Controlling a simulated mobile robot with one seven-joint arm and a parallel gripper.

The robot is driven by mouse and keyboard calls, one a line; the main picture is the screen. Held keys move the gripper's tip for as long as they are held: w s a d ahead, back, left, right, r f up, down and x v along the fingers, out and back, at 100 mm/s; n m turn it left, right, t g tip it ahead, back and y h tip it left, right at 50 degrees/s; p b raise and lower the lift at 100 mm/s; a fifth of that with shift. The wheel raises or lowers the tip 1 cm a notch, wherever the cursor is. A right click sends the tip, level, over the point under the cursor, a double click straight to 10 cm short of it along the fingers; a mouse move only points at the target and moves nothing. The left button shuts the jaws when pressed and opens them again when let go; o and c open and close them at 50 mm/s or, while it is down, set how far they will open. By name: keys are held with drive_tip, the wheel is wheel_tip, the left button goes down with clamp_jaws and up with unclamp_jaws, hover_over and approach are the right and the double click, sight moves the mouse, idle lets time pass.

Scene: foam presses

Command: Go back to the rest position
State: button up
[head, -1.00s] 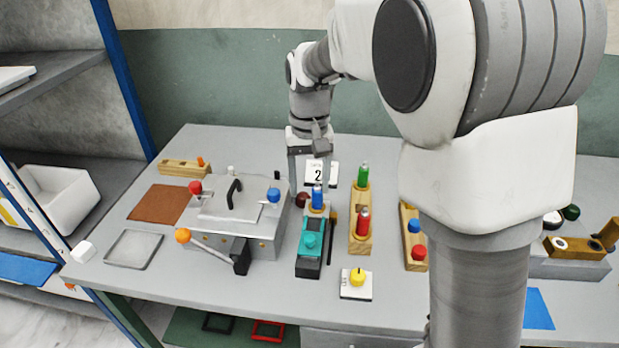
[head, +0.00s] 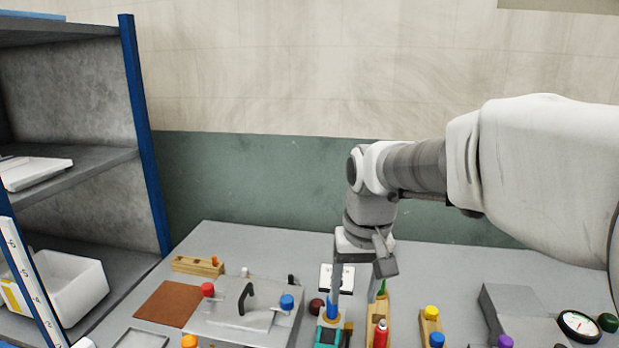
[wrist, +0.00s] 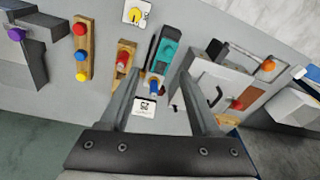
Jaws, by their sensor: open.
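My gripper (head: 356,292) is open, pointing down over the table, with nothing held between its fingers. In the wrist view its two fingers (wrist: 160,76) are spread apart. In the head view the blue-topped bottle (head: 331,308) stands by the teal block (head: 328,337). The green bottle (head: 382,287) is close to the right finger and partly covered in the view. Whether a finger touches anything is unclear.
Wooden racks (head: 431,330) and a dial gauge (head: 579,325) are to the right. Shelves (head: 70,190) stand at the far left. Above the table is open space.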

drive_tip(key=s+d+t, duration=0.2)
drive_tip(key=s+d, duration=0.1)
drive_tip(key=s, duration=0.5)
drive_tip(key=s+d+r+t, duration=0.1)
drive_tip(key=s+d+t, duration=0.1)
drive_tip(key=s, duration=0.6)
drive_tip(key=shift+d+r+m+h, duration=0.25)
drive_tip(key=shift+d+m+h, duration=0.05)
drive_tip(key=shift+d, duration=0.4)
